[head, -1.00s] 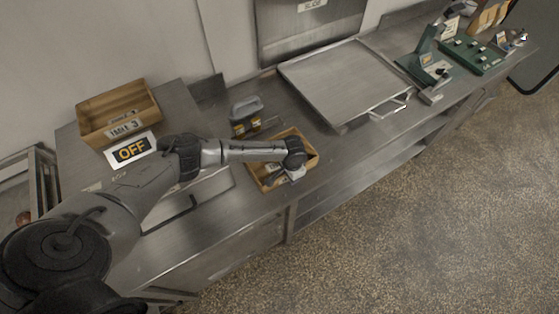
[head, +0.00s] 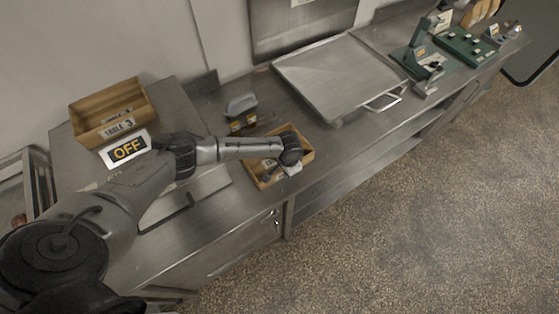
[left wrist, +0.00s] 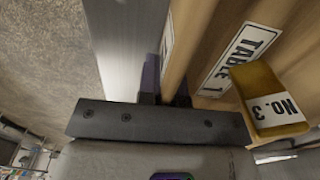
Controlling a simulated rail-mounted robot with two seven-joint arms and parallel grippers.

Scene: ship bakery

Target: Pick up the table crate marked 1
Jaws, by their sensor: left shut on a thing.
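The wooden crate (head: 305,161) stands at the counter's front edge in the head view. In the left wrist view a label on the crate (left wrist: 215,35) reads TABLE 1. My left gripper (head: 291,169) reaches down at the crate's front side, its fingers partly hidden by the wrist. In the left wrist view my left gripper (left wrist: 166,85) is shut on the crate's wall, one finger on each side. A yellow-brown block (left wrist: 268,98) marked NO. 3 shows at the crate in that view. I cannot tell whether the crate is clear of the counter. My right gripper is not in view.
Another wooden crate (head: 112,110), marked TABLE 3, stands at the left behind an OFF sign (head: 127,149). A grey-topped device (head: 241,107) stands just behind the held crate. A large metal tray (head: 335,75) lies to the right. Green equipment (head: 465,47) stands farther right.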

